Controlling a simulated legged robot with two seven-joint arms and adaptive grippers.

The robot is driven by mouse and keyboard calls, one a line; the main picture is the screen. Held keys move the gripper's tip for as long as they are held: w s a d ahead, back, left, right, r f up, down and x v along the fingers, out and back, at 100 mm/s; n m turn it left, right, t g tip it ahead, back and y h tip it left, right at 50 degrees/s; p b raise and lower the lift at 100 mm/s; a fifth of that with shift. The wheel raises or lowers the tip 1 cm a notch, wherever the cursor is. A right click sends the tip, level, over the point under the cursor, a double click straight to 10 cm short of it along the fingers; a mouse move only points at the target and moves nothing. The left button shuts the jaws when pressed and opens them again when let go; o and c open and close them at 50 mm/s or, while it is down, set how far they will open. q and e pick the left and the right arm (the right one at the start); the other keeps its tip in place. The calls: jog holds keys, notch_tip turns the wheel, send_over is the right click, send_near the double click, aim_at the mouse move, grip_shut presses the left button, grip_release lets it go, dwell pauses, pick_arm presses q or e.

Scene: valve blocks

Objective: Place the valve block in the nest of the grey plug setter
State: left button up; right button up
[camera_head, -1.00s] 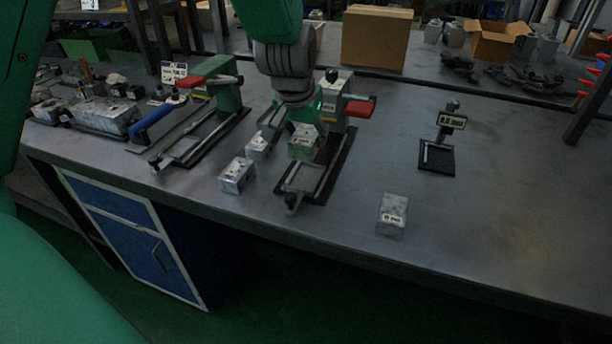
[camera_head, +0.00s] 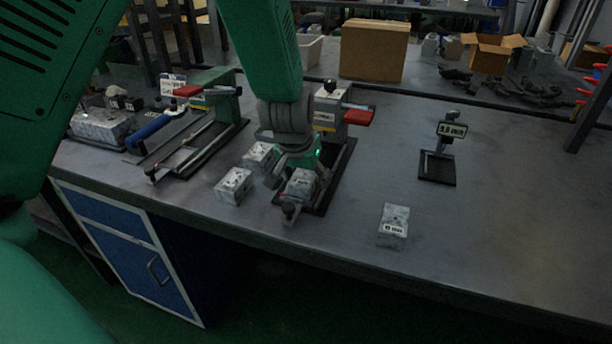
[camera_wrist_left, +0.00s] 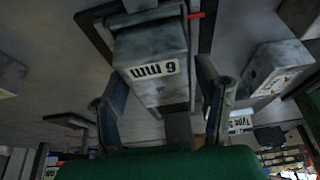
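The grey plug setter (camera_head: 327,112) stands mid-bench in the head view, with a red handle and a dark base and rail running toward the front edge. A grey valve block (camera_head: 300,184) is at the front part of this rail, under my left gripper (camera_head: 298,172). In the left wrist view the block (camera_wrist_left: 155,65) carries a "6 mm" label and sits between the two fingers (camera_wrist_left: 160,80). A dark frame lies behind the block. The nest is mostly hidden. My right gripper is not in view.
Two loose blocks (camera_head: 233,186) and (camera_head: 260,156) lie just left of the setter; another labelled block (camera_head: 394,219) lies to the right. A green setter (camera_head: 214,95) stands left. A small display stand (camera_head: 438,166) stands right. Bench on the right is mostly clear.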

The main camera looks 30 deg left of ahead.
pick_arm(q)
jog(key=shift+r, duration=0.15)
jog(key=p+v, duration=0.2)
jog(key=v, duration=1)
jog(key=shift+p, duration=0.4)
jog(key=shift+s, duration=0.1)
